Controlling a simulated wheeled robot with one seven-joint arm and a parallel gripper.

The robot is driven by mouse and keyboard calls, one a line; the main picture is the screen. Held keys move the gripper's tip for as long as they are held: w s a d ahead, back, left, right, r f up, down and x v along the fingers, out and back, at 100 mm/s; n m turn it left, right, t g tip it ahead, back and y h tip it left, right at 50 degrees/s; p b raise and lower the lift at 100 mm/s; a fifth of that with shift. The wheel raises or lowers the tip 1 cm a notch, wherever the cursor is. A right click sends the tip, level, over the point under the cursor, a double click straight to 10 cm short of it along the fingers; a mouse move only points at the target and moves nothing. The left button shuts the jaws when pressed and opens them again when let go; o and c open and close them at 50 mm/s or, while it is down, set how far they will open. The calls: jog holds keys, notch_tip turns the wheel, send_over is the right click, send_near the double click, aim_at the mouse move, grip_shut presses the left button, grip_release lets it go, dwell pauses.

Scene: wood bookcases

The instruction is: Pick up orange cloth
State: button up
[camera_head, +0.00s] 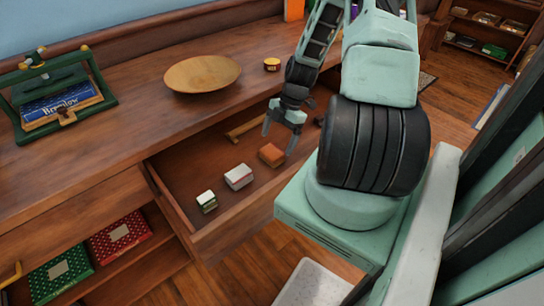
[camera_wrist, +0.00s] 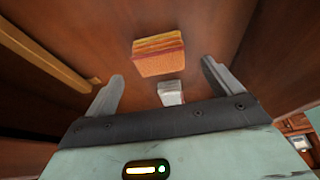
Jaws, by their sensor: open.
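The orange cloth (camera_head: 271,154) is a small folded block with layered edges. It lies on the floor of an open drawer (camera_head: 182,176). In the wrist view the cloth (camera_wrist: 158,54) sits just beyond the fingertips, roughly centred between them. My gripper (camera_head: 284,129) is open and empty above the drawer, close to the cloth. In the wrist view my gripper's two fingers (camera_wrist: 162,80) are spread wide, with the cloth apart from both.
A white and red box (camera_head: 238,177) and a smaller white and green box (camera_head: 206,201) lie in the drawer. A wooden bar (camera_head: 246,126) lies at its back. A wooden plate (camera_head: 202,74) and a small yellow tin (camera_head: 271,64) stand on the counter above.

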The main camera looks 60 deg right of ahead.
aim_at(272, 151)
jog(key=x, duration=0.5)
jog(key=shift+w+a+f, duration=0.1)
jog(key=shift+a+f, duration=0.1)
jog(key=shift+a, duration=0.1)
jog(key=c, duration=1.1)
notch_tip(272, 151, up, 10)
jog(key=shift+r+p, duration=0.1)
jog(key=shift+p, duration=0.3)
jog(key=shift+c, duration=0.2)
jog(key=shift+o, duration=0.9)
